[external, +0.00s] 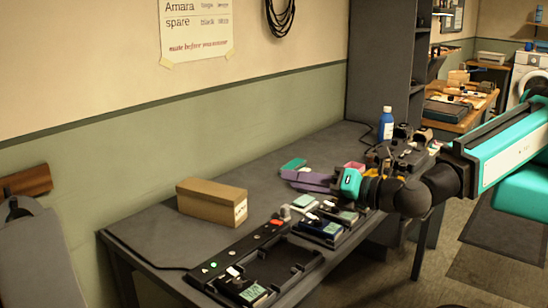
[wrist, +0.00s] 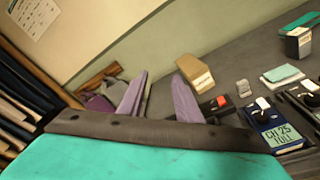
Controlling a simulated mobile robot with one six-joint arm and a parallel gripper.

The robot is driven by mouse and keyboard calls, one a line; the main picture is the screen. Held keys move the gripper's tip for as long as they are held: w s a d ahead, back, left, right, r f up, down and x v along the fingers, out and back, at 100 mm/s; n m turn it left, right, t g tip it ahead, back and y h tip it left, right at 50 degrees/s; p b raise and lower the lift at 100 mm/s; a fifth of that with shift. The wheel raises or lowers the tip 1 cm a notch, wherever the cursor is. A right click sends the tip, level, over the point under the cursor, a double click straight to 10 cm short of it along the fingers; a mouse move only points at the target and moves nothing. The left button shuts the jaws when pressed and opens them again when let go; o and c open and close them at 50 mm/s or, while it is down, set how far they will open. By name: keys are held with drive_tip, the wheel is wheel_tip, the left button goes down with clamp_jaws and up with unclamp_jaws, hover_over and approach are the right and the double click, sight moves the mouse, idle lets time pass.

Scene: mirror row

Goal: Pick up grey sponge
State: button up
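A small light-grey block, which may be the grey sponge (external: 285,212), sits on the dark bench near the back edge of a black tray unit. It also shows in the wrist view (wrist: 243,88), to the right of my fingers. I cannot confirm from its surface that it is a sponge. My gripper (external: 288,181) has two purple fingers and is above the bench, behind and to the right of the block in the external view. In the wrist view the fingers (wrist: 156,90) stand apart with nothing between them.
A cardboard box (external: 212,201) stands left of the block. A pale green pad (external: 304,201) and a blue labelled device (external: 318,229) are to its right. A black tray (external: 262,271) fills the front. A blue bottle (external: 386,123) stands farther back.

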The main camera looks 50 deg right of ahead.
drive_tip(key=w+d+f+m+p, duration=0.1)
drive_tip(key=w+d+f+m, duration=0.2)
drive_tip(key=m, duration=0.4)
drive_tip(key=m+g+h+p, duration=0.2)
drive_tip(key=m+p, duration=0.1)
drive_tip(key=m, duration=1.1)
hover_over(310, 216)
drive_tip(key=s+a, duration=0.1)
drive_tip(key=a, duration=0.3)
wheel_tip(310, 216, down, 8)
drive_tip(key=shift+f, duration=0.1)
drive_tip(key=m, duration=0.1)
drive_tip(key=d+f+m, duration=0.1)
drive_tip(key=m, duration=0.1)
drive_tip(key=d+f+m+g, duration=0.1)
drive_tip(key=m, duration=0.1)
drive_tip(key=shift+w+d+f, duration=0.1)
drive_tip(key=shift+w+d, duration=0.05)
drive_tip(key=shift+w, duration=0.1)
drive_tip(key=shift+w+d+f+m, duration=0.1)
drive_tip(key=shift+d+f+m, duration=0.3)
drive_tip(key=shift+m, duration=0.4)
drive_tip(key=shift+d+f+m, duration=0.35)
drive_tip(key=shift+m, duration=0.45)
drive_tip(key=shift+w+f, duration=0.15)
drive_tip(key=shift+w+f+b, duration=0.35)
drive_tip(key=shift+w+b, duration=0.2)
drive_tip(key=shift+b, duration=0.6)
drive_tip(key=shift+w+b, duration=0.45)
drive_tip(key=shift+b, duration=0.15)
